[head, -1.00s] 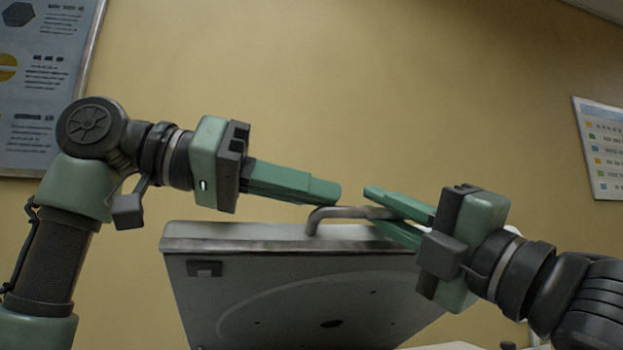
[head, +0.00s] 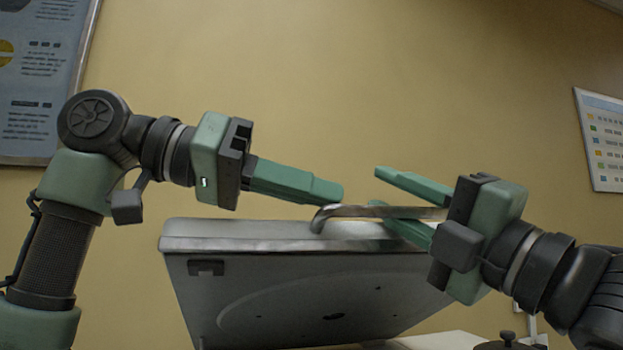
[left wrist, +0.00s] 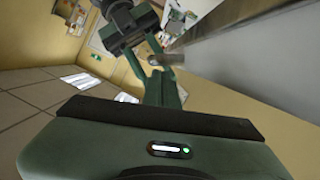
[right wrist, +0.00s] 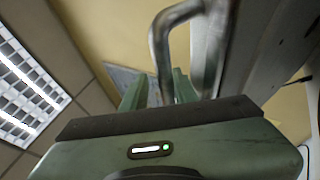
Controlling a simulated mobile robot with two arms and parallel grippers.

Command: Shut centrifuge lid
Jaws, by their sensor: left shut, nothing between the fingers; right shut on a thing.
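The grey centrifuge lid (head: 290,275) stands raised and tilted, its underside with a faint ring and a dark central hole facing me in the head view. A bent metal handle (head: 350,211) sits at its top edge. My right gripper (head: 384,198) has its fingers on either side of the handle and is shut on it. The handle (right wrist: 160,40) also shows close up in the right wrist view. My left gripper (head: 338,192) is shut and empty, its tips just above the lid's top edge and close to the handle's bent end. The centrifuge body is hidden.
A poster (head: 45,75) hangs on the yellow wall at the left and a smaller one (head: 603,140) at the right. A dark knob-like item (head: 507,337) shows low at the right.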

